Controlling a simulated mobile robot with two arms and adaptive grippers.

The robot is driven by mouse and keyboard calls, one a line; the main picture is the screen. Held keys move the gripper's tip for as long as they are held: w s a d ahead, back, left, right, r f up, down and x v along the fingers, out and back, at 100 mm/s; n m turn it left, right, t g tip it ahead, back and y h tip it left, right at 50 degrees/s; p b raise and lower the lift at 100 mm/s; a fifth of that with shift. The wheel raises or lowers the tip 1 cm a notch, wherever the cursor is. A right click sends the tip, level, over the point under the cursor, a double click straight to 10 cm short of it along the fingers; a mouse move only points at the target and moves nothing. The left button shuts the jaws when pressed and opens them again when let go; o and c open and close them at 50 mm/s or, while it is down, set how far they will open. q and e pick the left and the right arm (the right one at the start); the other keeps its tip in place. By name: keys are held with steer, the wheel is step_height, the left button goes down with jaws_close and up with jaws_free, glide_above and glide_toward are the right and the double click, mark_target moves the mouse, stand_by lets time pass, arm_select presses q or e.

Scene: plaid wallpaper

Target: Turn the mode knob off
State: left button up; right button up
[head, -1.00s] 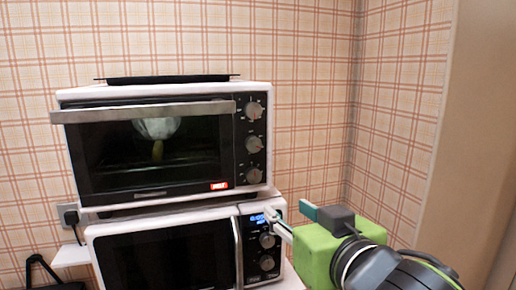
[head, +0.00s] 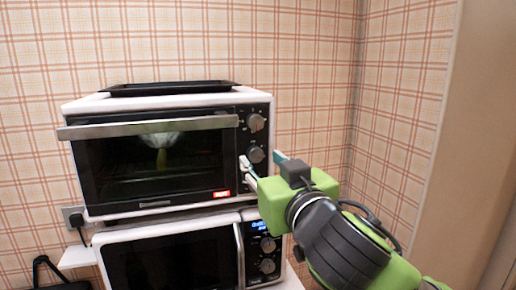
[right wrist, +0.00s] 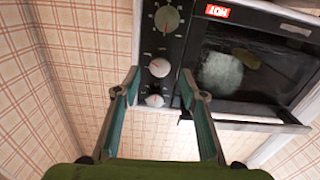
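The toaster oven (head: 165,205) stands on top of a microwave, with a column of knobs on the right of its front. The upper knob (head: 256,123) and middle knob (head: 256,155) show in the head view; my right gripper hides the lowest. All three show in the right wrist view: lowest (right wrist: 167,18), middle (right wrist: 159,67) and upper (right wrist: 154,100). I cannot tell which is the mode knob. A red HOT sign (right wrist: 217,11) is lit. My right gripper (head: 262,165) is open and empty in front of the panel, its fingers (right wrist: 160,82) apart on either side of the knob column.
The oven door handle (head: 150,128) sticks out left of the knobs. A black tray (head: 165,88) lies on top of the oven. The microwave (head: 170,262) is below, with its own knobs (head: 268,245). The room right of the ovens is free up to the plaid wall.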

mark_target(256, 155)
steer(key=shift+p+x, duration=0.45)
steer(key=shift+x, duration=1.5)
jaws_close()
